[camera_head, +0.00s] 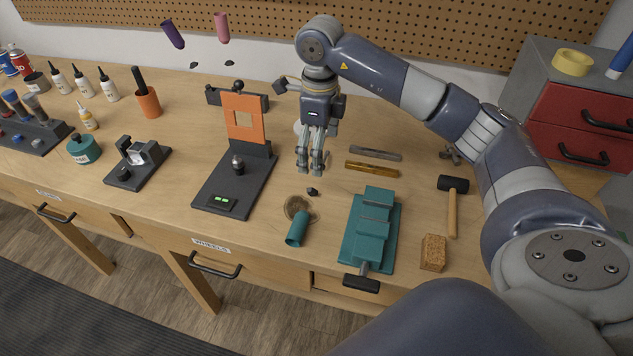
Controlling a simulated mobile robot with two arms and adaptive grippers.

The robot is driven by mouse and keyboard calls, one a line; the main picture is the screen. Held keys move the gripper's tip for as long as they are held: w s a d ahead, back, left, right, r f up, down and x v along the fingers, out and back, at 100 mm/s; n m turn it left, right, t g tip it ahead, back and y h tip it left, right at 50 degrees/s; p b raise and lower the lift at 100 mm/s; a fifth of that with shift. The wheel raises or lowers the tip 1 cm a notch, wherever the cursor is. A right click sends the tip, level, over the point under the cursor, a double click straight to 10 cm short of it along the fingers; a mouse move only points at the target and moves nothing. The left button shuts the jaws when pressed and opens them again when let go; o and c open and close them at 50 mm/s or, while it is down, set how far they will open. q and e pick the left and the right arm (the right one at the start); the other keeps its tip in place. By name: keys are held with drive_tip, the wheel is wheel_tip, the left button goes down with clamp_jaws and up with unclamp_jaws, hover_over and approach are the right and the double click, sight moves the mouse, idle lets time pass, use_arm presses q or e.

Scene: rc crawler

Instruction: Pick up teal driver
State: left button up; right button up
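The teal driver has a teal handle (297,229) lying on the workbench near its front edge, just over the drawer line. A small dark piece (312,191) lies beyond the handle, and it looks like the driver's tip; no shaft can be made out between them. A round brownish patch or disc (293,206) lies by the handle's far end. My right gripper (310,172) points down above the bench, beyond the driver. Its fingers are apart with a narrow gap, and nothing shows between them. My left gripper is not in view.
A teal vise (370,230) stands right of the driver, with a hammer (452,205) and cork block (433,253) beyond it. Purple (173,34) and pink (222,28) handles show against the back wall.

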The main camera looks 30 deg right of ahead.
sight(320, 179)
wheel_tip(320, 179, down, 4)
drive_tip(key=shift+r+p, duration=0.15)
drive_tip(key=shift+p, duration=0.2)
drive_tip(key=shift+w+d+f+p, duration=0.1)
drive_tip(key=shift+f+p, duration=0.2)
drive_tip(key=shift+f, duration=0.2)
drive_tip(key=f, duration=0.2)
drive_tip(key=f+p, duration=0.1)
drive_tip(key=shift+w+d+f+p, duration=0.15)
drive_tip(key=shift+w+f+p, duration=0.05)
drive_tip(key=shift+f+p, duration=0.15)
drive_tip(key=shift+f, duration=0.5)
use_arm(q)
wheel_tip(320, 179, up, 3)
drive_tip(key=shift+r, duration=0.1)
use_arm(e)
drive_tip(key=c, duration=0.9)
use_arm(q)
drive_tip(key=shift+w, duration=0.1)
use_arm(e)
drive_tip(key=shift+s, duration=0.2)
drive_tip(key=shift+c, duration=1.2)
